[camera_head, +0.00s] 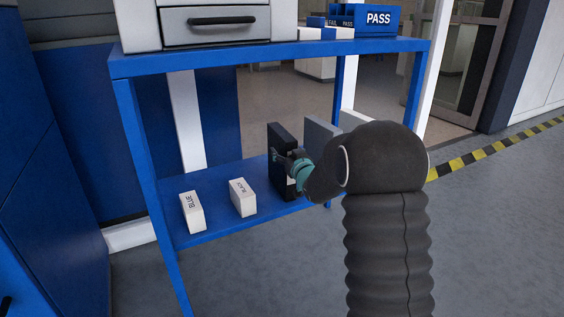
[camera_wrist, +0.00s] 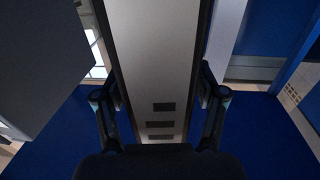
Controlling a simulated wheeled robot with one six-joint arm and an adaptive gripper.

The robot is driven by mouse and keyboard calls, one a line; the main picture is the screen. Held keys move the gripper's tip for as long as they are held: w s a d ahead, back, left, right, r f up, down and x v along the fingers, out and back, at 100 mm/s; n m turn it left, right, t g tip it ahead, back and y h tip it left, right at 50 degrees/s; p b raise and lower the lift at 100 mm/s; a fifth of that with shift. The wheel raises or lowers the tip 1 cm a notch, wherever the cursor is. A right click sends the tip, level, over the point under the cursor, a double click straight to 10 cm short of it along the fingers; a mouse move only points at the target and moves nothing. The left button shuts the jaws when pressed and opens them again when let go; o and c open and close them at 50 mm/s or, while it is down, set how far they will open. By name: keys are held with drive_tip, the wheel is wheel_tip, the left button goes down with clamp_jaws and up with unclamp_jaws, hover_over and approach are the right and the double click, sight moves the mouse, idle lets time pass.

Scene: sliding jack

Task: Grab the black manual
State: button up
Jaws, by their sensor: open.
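The black manual (camera_head: 281,134) stands upright on the lower blue shelf in the head view. My gripper (camera_head: 284,163) is at its near side and partly covers it. In the wrist view a tall upright item with a pale grey face and dark edges, apparently this manual (camera_wrist: 155,55), fills the middle. The fingers of my gripper (camera_wrist: 160,90) are open, one on each side of it. I cannot tell whether either finger touches it.
White boxes marked BLUE (camera_head: 192,212) and BLACK (camera_head: 243,198) stand left of the manual on the blue shelf (camera_head: 217,226). A grey upright item (camera_head: 318,136) stands to its right. The upper shelf (camera_head: 270,52) carries a drawer unit (camera_head: 215,25) and a blue PASS bin (camera_head: 378,19).

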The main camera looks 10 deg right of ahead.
drive_tip(key=shift+x, duration=0.8)
drive_tip(key=shift+c, duration=0.3)
clamp_jaws()
drive_tip(key=shift+r, duration=0.1)
drive_tip(key=shift+r, duration=0.1)
